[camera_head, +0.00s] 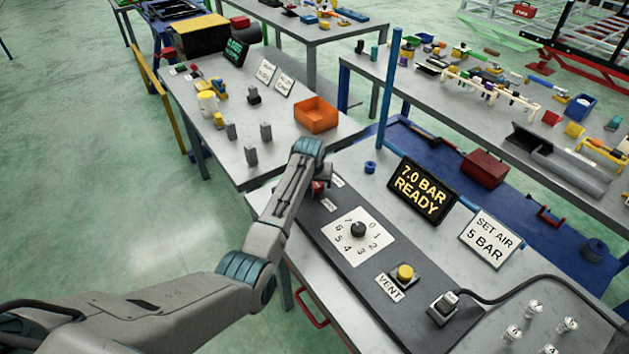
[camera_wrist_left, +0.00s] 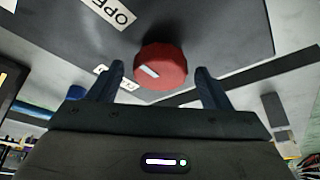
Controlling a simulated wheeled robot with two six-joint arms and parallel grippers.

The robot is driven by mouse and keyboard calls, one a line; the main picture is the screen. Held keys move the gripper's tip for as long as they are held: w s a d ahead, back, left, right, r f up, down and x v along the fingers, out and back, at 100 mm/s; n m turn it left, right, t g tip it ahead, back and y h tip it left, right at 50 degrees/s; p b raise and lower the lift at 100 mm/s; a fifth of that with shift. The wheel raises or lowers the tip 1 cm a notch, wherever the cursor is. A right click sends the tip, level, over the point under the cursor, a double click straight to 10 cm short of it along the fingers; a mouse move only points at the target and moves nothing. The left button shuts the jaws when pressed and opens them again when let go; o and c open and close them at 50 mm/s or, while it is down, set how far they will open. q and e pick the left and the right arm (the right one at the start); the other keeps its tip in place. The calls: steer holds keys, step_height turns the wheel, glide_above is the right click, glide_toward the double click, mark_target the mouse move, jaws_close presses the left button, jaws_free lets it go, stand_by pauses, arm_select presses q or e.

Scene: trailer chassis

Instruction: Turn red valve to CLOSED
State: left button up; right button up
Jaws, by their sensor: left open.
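The red valve (camera_wrist_left: 160,65) is a round red knob on a dark panel, with a short white mark on its face. In the head view only a bit of the red valve (camera_head: 318,187) shows beneath my left wrist. My left gripper (camera_wrist_left: 159,76) is open, with one finger on each side of the knob; whether the fingers touch it I cannot tell. In the head view my left gripper (camera_head: 321,180) is largely hidden by the arm. An OPEN label (camera_wrist_left: 109,11) lies near the knob; a second label (camera_wrist_left: 115,79) is partly covered by a finger.
The panel (camera_head: 312,222) also carries a numbered dial (camera_head: 358,229), a yellow VENT button (camera_head: 405,272) and a cabled plug (camera_head: 444,304). A display (camera_head: 423,190) reads 7.0 BAR READY; a sign (camera_head: 488,239) reads SET AIR 5 BAR. An orange bin (camera_head: 316,115) stands beyond.

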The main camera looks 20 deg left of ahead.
arm_select(q)
steer(key=c, duration=1)
